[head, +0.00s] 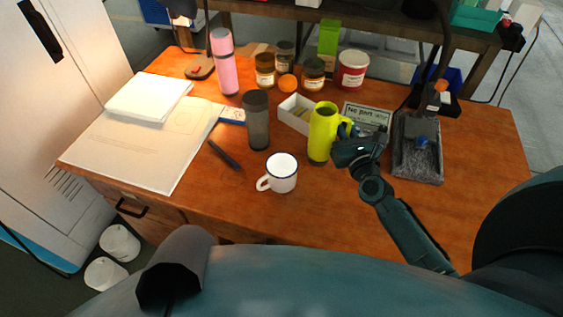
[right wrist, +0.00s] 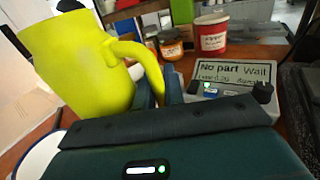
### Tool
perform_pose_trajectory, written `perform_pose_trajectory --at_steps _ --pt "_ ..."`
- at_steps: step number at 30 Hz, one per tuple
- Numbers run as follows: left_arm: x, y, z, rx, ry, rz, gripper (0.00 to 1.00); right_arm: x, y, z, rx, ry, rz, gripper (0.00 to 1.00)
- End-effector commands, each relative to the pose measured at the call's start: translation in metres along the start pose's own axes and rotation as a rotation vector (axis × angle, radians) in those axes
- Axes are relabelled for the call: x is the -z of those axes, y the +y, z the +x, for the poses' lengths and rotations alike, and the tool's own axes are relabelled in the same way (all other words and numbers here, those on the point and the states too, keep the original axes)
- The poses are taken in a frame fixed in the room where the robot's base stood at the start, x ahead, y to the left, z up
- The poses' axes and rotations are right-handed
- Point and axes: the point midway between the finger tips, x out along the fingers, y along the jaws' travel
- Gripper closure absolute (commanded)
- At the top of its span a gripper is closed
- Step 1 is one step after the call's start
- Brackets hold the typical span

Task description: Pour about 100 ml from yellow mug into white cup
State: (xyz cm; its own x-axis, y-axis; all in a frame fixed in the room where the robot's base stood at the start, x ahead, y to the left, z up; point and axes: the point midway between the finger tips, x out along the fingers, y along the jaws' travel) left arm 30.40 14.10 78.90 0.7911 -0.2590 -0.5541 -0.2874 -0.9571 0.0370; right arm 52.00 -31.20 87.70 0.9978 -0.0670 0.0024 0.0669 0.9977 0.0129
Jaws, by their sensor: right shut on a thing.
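The tall yellow mug (head: 321,135) is just behind and right of the white cup in the head view, close to upright. My right gripper (head: 345,133) is shut on its handle from the right side. The right wrist view shows the yellow mug (right wrist: 82,65) large at left, with its handle (right wrist: 150,62) running down between my fingers (right wrist: 160,92). The white cup (head: 282,175) is a white mug with a dark rim, upright on the table, its handle toward the left. Part of its rim shows in the right wrist view (right wrist: 38,158). My left gripper is not seen.
A dark grey tumbler (head: 256,120) stands behind the white cup. A white box (head: 292,117) is behind the yellow mug. A display (head: 367,117) and a grey tray (head: 418,150) are to the right. Papers (head: 140,145) lie left. The wooden table's (head: 215,205) front left is clear.

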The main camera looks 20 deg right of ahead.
Motion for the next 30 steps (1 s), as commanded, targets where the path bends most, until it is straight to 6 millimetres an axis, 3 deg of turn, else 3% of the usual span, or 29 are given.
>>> perform_pose_trajectory --at_steps 11,30 --pt "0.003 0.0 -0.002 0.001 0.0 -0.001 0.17 -0.015 0.004 -0.001 0.0 -0.052 -0.139 1.0" --pt "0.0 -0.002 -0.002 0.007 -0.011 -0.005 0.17 -0.037 0.027 -0.009 -0.001 -0.186 -0.534 1.0"
